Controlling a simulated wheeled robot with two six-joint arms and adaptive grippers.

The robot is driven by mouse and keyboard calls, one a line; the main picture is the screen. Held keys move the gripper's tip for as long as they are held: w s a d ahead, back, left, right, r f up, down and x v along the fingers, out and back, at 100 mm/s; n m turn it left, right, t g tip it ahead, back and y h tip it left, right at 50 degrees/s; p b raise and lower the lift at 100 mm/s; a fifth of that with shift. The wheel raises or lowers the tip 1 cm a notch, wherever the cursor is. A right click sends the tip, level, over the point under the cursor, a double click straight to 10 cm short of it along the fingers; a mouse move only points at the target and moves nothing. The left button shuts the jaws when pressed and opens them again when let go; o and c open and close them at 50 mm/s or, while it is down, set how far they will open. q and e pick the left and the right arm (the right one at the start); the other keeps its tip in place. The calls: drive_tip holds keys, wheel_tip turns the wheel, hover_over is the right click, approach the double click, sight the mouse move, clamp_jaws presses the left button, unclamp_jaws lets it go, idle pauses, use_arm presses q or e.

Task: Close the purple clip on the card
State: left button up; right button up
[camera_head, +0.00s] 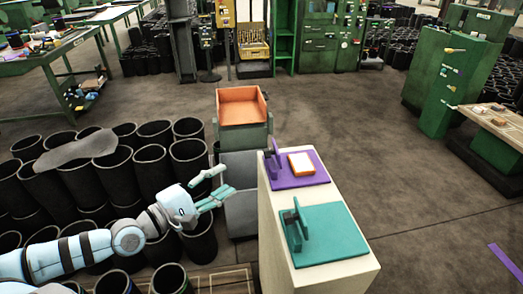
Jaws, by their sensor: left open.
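The purple clip (281,174) lies on the far part of a cream stand (345,274). Its flat purple base is down and its upright arm stands raised at the left end. A white card with an orange edge (301,163) lies on the purple base, right of the raised arm. My left gripper (219,185) is open and empty, in the air to the left of the stand and apart from the clip. My right gripper is not in view.
A teal clip (334,236) with a raised arm lies nearer on the same stand. An orange tray (240,105) sits on grey bins behind it. Black rubber sleeves (153,166) crowd the left side. The floor right of the stand is open.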

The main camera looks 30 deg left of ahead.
sight(271, 155)
use_arm(q)
drive_tip(key=x, duration=1.4)
drive_tip(key=shift+f, duration=0.2)
drive_tip(key=shift+a, duration=0.1)
